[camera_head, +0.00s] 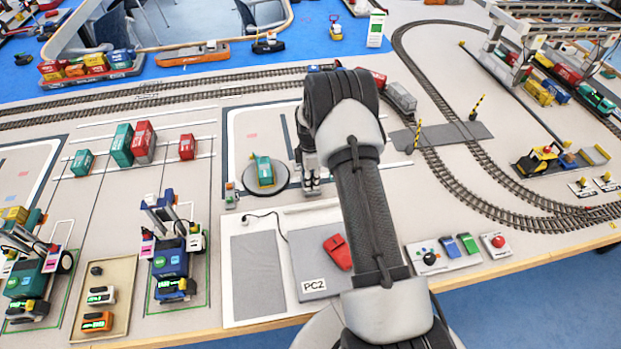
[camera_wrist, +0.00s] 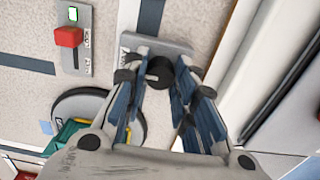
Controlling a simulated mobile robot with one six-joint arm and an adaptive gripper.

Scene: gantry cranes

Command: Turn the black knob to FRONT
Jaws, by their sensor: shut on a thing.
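The black knob (camera_wrist: 159,70) sits on a grey plate (camera_wrist: 140,42) in the wrist view, between the fingertips of my gripper (camera_wrist: 160,80). My gripper is shut on it from both sides. In the head view my gripper (camera_head: 311,186) points down beside the turntable, and my arm and fingers hide the knob there. No FRONT marking or knob pointer can be made out.
A round turntable (camera_head: 282,186) with a green container (camera_head: 264,170) is just left of my gripper. A small panel with a red slider (camera_wrist: 68,37) is nearby. A white board (camera_head: 237,312) with a red object (camera_head: 338,251) lies in front.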

